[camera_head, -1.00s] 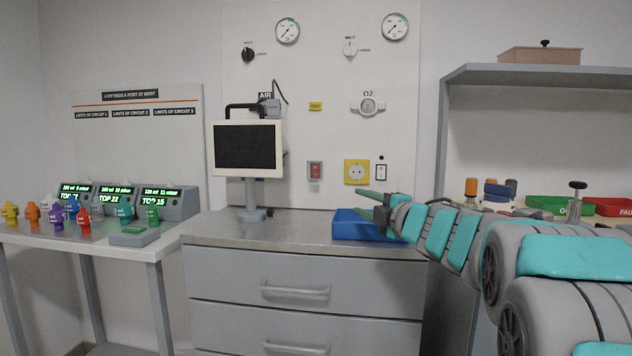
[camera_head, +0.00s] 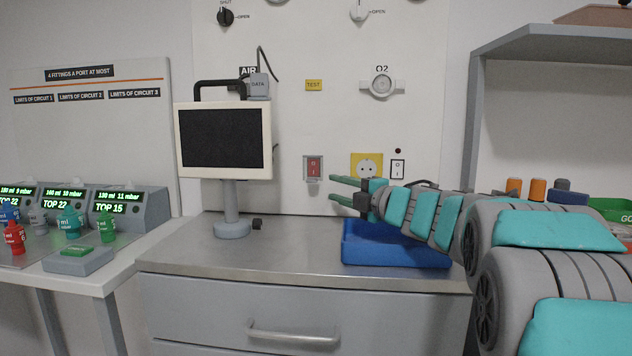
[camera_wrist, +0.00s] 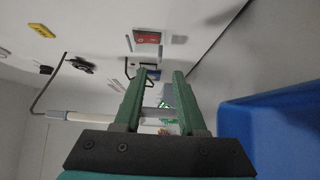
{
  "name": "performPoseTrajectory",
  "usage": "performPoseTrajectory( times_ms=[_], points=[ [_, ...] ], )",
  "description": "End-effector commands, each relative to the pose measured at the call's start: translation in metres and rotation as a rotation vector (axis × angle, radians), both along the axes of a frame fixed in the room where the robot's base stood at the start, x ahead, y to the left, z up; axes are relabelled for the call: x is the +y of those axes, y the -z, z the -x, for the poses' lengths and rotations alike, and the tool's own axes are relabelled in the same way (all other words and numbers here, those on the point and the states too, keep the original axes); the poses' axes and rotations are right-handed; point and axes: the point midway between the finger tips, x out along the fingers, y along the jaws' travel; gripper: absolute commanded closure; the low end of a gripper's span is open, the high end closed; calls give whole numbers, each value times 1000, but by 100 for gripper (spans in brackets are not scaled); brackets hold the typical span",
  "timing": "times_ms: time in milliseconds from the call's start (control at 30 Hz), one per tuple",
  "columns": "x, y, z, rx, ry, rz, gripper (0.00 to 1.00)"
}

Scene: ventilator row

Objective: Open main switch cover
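The main switch (camera_head: 313,168) is a small red rocker in a grey frame, low on the white wall panel, right of the monitor. Whether a clear cover lies over it is too small to tell. It also shows as a red patch near the top of the wrist view (camera_wrist: 147,38). My gripper (camera_head: 334,188) is just right of and slightly below the switch in the head view, its green fingers pointing left. In the wrist view the fingers (camera_wrist: 161,75) are apart with nothing held between them. My gripper appears clear of the switch; the exact distance is unclear.
The monitor (camera_head: 224,139) stands on the steel counter (camera_head: 290,255) left of the switch. A blue bin (camera_head: 395,250) sits below my gripper. A yellow socket (camera_head: 366,165) and a white switch (camera_head: 397,169) are to the right. The counter between monitor and bin is clear.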

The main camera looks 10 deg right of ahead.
Motion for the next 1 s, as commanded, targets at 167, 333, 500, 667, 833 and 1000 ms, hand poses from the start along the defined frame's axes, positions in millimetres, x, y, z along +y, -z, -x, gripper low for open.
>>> performPoseTrajectory(
  times_ms=[167, 333, 500, 667, 833, 1000],
  points=[
    [13, 0, -21, 1, -3, 0, 60],
    [25, 0, -45, 0, -4, -1, 60],
    [31, 0, -60, 0, -1, 0, 60],
    [33, -1, -65, 0, 1, 1, 60],
    [33, 0, -65, 0, 1, 0, 60],
    [33, 0, -65, 0, 1, 0, 72]
  ],
)
